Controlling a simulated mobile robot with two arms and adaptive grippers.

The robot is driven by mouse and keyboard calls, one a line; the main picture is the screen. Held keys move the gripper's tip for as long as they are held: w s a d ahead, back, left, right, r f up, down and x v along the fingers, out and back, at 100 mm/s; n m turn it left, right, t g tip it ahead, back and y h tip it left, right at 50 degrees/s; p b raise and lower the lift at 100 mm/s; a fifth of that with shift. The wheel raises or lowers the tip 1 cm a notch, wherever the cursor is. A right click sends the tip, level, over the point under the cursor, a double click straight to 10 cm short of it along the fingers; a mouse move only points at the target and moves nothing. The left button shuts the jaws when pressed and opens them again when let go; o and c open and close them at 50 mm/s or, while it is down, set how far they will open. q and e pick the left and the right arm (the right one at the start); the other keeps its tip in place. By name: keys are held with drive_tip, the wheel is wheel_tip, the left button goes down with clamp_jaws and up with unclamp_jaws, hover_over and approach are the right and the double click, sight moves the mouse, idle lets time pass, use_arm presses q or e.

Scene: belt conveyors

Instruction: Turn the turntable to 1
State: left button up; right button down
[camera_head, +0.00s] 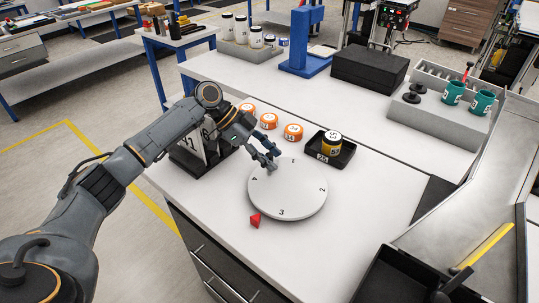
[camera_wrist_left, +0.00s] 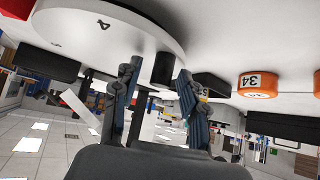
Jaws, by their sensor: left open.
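The turntable (camera_head: 287,195) is a round white disc on the white workbench, also at the top of the left wrist view (camera_wrist_left: 105,30). In the head view its 3 is at the near edge, 2 at right, 1 at the far side and 4 at left. A red pointer (camera_head: 255,220) lies beside the near-left rim, between 4 and 3 and nearer 3. My left gripper (camera_head: 271,159) is open at the disc's far-left edge. In the wrist view a short dark post (camera_wrist_left: 163,68) shows between its fingers (camera_wrist_left: 157,85); contact cannot be told. My right gripper is out of view.
Orange-rimmed rolls (camera_head: 293,132) stand behind the turntable. A black tray (camera_head: 343,155) with a yellow-and-black jar (camera_head: 331,143) is behind it at right. A dark-framed number stand (camera_head: 190,158) is close to my left forearm. The bench right of the disc is clear.

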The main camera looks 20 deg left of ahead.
use_arm(q)
wheel_tip(320, 180, up, 10)
idle(0.5)
drive_tip(key=shift+c, duration=0.5)
